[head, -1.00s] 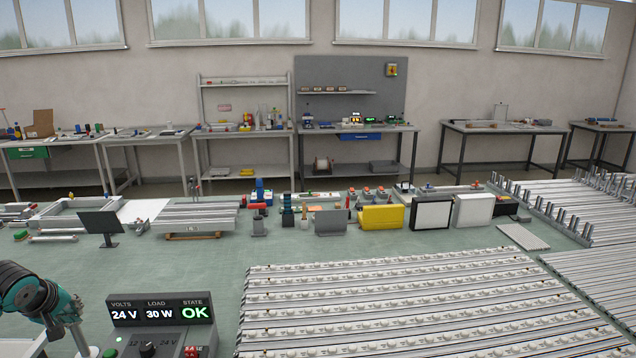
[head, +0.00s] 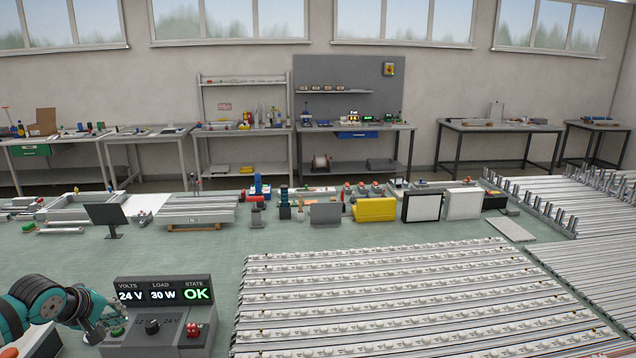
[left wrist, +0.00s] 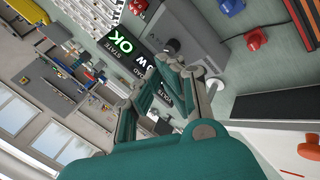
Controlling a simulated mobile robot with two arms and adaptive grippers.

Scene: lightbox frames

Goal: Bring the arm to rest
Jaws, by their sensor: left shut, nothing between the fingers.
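My left gripper (head: 120,322) is shut and empty. The box's display (head: 163,291) reads 24 V, 30 W and a green OK. In the left wrist view the gripper fingers (left wrist: 172,82) are in front of the box, and the display (left wrist: 122,42) shows turned on its side. My right gripper is in neither view.
Rows of LED strips (head: 400,300) cover the right front of the green bench (head: 170,258). A small dark monitor (head: 104,215), a yellow case (head: 375,209) and light panels (head: 428,208) stand along the back. Bench surface behind the power box is clear.

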